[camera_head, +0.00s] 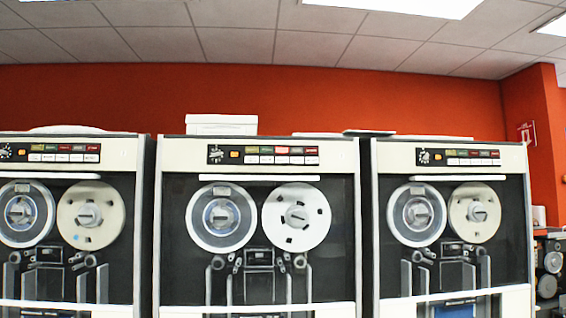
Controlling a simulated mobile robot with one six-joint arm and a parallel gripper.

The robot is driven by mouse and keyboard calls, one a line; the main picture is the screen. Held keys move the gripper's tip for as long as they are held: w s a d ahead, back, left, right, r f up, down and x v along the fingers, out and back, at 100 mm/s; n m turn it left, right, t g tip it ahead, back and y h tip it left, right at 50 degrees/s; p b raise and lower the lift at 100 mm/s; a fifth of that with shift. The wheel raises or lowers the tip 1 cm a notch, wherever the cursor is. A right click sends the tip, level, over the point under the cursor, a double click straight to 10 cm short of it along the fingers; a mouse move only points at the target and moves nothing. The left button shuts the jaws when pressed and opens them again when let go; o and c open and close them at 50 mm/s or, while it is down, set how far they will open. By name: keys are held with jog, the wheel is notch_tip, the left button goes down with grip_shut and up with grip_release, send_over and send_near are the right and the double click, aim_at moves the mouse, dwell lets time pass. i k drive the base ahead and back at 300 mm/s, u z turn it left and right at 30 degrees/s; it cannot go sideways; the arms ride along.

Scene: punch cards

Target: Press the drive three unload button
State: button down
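Three tape drives stand side by side: a left drive (146,200), a middle drive (170,150) and a right drive (385,155). Each has two reels behind a dark front and a button panel along its top. The left drive's panel (50,152), the middle drive's panel (263,155) and the right drive's panel (458,157) each hold a dial and small coloured and white buttons. I cannot read the button labels or drive numbers, so I cannot tell which button is the unload one. My gripper is not in view.
A white box (221,124) sits on top of the middle drive, and flat items (370,133) lie across the tops towards the right drive. More equipment (550,265) with reels stands at the far right. An orange wall (300,95) is behind.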

aim_at(292, 160)
jog(key=k, duration=0.65)
jog(key=z, duration=0.5)
jog(key=i, duration=1.15)
jog(key=z, duration=0.35)
jog(key=i, duration=0.8)
jog(key=u, duration=0.45)
